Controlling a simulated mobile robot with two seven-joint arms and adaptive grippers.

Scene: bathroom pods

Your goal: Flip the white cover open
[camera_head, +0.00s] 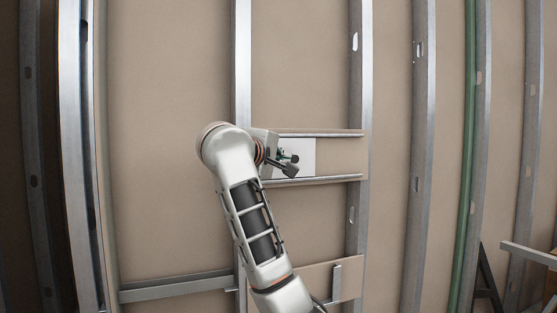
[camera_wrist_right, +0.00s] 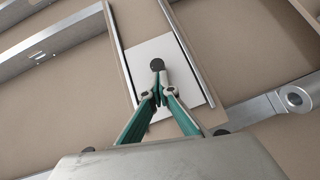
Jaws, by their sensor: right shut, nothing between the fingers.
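The white cover (camera_head: 307,152) is a flat pale panel set between two horizontal metal rails on the wall. In the right wrist view the white cover (camera_wrist_right: 183,58) fills the gap between the rails, with a dark round spot (camera_wrist_right: 157,64) just beyond my fingertips. My right gripper (camera_head: 292,163) is in front of the cover and hides part of it. In the wrist view its green and grey fingers (camera_wrist_right: 160,78) are together and empty, over the cover. I cannot tell whether the fingertips touch it. My left gripper is out of view.
Vertical metal studs (camera_head: 360,90) stand on both sides of the cover. A lower metal rail (camera_head: 180,287) runs at bottom left.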

